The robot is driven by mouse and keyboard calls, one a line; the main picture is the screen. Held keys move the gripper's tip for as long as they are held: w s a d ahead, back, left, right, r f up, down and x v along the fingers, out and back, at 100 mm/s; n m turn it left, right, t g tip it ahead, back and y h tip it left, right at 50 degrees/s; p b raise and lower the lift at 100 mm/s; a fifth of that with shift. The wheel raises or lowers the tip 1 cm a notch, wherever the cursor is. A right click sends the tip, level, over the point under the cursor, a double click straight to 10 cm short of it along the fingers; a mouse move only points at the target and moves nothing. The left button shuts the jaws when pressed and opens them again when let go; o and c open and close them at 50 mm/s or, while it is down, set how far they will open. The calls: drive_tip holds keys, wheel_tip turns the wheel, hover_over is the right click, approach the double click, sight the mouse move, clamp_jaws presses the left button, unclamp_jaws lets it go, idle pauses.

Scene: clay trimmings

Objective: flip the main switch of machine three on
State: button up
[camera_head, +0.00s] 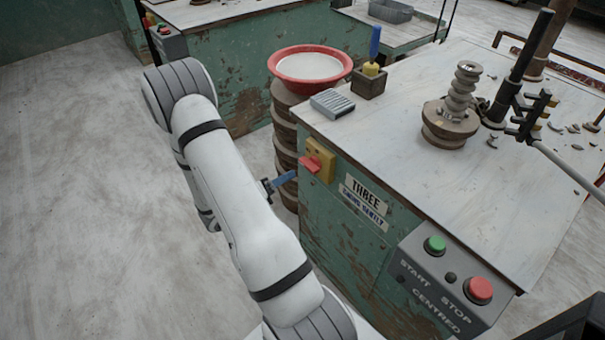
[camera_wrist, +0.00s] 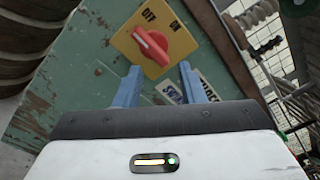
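Machine three (camera_head: 345,235) is a green, rust-worn cabinet with a pale top and a plate reading THREE (camera_head: 366,194). Its main switch is a yellow plate (camera_head: 322,152) with a red knob (camera_head: 309,163) on the near side. In the wrist view the yellow plate (camera_wrist: 178,40) carries the words OFF and ON, and the red knob (camera_wrist: 153,50) has a white mark pointing up-left, nearer OFF than ON. My gripper (camera_head: 281,181) has blue fingers and is beside the cabinet. In the wrist view my gripper (camera_wrist: 159,68) is open and empty, its fingertips short of the knob.
A grey control box (camera_head: 450,285) with a green START button (camera_head: 435,245) and a red STOP button (camera_head: 479,290) is on the cabinet. Stacked brown discs (camera_head: 285,135) stand behind my gripper, under a red basin (camera_head: 310,51). The floor at left is clear.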

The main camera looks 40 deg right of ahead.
sight(306, 167)
drive_tip(key=shift+n+t, duration=0.3)
drive_tip(key=d, duration=0.5)
drive_tip(key=d+f, duration=0.1)
drive_tip(key=d, duration=0.2)
drive_tip(key=shift+s, duration=0.3)
clamp_jaws()
drive_tip(key=shift+a, duration=0.2)
drive_tip(key=shift+d+b, duration=0.1)
drive_tip(key=shift+b, duration=0.2)
